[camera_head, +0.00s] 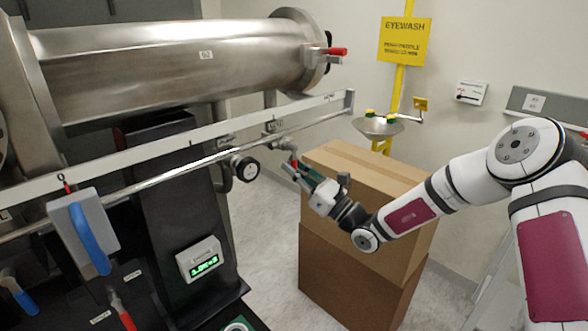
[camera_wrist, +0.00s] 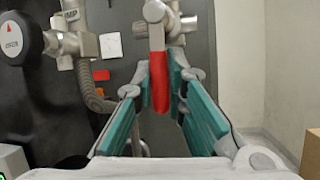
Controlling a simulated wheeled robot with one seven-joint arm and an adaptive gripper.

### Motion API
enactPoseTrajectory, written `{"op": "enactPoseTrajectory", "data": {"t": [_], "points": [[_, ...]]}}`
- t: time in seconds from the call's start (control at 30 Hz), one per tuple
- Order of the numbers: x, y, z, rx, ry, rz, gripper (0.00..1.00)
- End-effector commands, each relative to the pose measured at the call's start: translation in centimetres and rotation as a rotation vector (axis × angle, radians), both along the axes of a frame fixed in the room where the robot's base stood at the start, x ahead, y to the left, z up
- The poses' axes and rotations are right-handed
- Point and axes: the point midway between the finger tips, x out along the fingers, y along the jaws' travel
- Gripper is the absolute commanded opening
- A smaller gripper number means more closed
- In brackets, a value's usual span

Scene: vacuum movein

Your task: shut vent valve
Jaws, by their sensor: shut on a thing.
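The vent valve is a metal fitting with a red lever handle; a "VENT" label (camera_head: 275,126) shows above it in the head view. In the wrist view, the valve body (camera_wrist: 156,14) is at the top and its red handle (camera_wrist: 159,84) points down toward the camera, between my finger pads. My gripper (camera_head: 296,171) is at the valve, just below the metal rail, and is shut on the red handle. The wrist view shows my gripper's teal fingers (camera_wrist: 160,75) on both sides of the handle. In the head view the fingers hide most of the handle.
A round pressure gauge (camera_head: 246,169) sits left of the valve, also in the wrist view (camera_wrist: 14,40). Stacked cardboard boxes (camera_head: 345,256) stand close behind and below my gripper. The metal rail (camera_head: 180,174) and steel chamber (camera_head: 180,68) are above left. An eyewash basin (camera_head: 378,127) is behind.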

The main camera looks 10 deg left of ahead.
Motion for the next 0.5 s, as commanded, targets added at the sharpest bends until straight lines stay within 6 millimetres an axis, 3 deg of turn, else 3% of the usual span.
{"op": "enactPoseTrajectory", "data": {"t": [0.03, 0.07, 0.13, 0.5], "points": [[-0.64, 0.55, -0.26, -0.001, 0.008, 0.019, 0.00], [-0.65, 0.56, -0.26, -0.001, 0.008, 0.019, 0.17], [-0.64, 0.57, -0.24, -0.001, 0.008, 0.019, 0.32], [-0.51, -0.14, -0.32, -0.001, 0.003, 0.008, 0.32]]}}
